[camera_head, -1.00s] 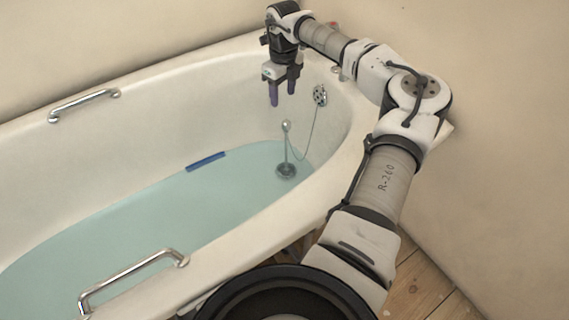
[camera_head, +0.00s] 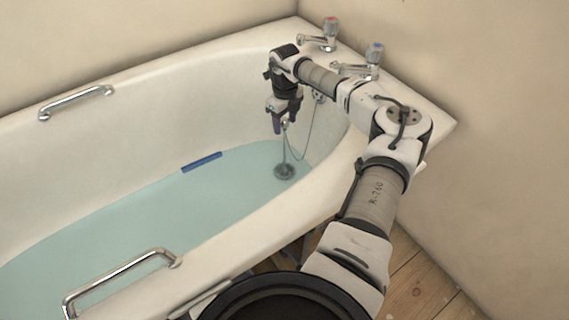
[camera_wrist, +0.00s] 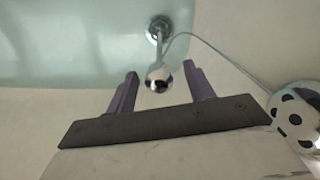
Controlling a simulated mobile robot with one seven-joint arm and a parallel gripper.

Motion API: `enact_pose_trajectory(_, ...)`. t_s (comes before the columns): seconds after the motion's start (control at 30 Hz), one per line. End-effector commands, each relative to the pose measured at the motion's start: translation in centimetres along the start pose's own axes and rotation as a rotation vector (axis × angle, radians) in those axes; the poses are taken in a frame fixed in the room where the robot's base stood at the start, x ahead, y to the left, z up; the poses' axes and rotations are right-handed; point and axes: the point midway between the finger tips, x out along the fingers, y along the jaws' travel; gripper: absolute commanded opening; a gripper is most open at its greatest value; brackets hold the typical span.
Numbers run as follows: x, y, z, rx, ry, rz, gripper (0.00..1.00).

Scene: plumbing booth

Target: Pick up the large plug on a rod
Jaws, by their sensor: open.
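The large plug (camera_head: 285,171) sits under the water at the tap end of the bath, with its thin rod standing upright from it. In the wrist view the plug (camera_wrist: 159,24) is at the top, and the rod's shiny ball knob (camera_wrist: 159,78) is nearer. My gripper (camera_head: 283,128) is over the top of the rod, pointing down. In the wrist view its two purple fingers are apart, with the knob between them and a gap visible on both sides. In the head view the fingers partly hide the knob.
A thin chain (camera_head: 312,128) runs from the rod to the round overflow plate (camera_wrist: 297,121) on the bath's end wall. Two taps (camera_head: 330,33) stand on the rim. A blue bar (camera_head: 202,162) lies at the waterline, and grab rails (camera_head: 76,102) line the sides.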

Motion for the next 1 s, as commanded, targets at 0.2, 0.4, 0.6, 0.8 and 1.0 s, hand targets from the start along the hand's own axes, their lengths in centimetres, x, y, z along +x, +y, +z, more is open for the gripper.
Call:
enact_pose_trajectory(0.2,1.36,0.06,0.04,-0.002,-0.001,-0.001,0.53)
enact_pose_trajectory(0.4,1.31,0.07,0.04,-0.002,-0.001,0.0,0.41)
enact_pose_trajectory(0.6,1.3,0.07,0.04,-0.002,-0.001,0.0,0.15)
enact_pose_trajectory(0.8,1.29,0.07,0.03,-0.002,-0.001,0.0,0.0)
enact_pose_trajectory(1.0,1.24,0.06,0.05,-0.002,-0.001,-0.001,0.0)
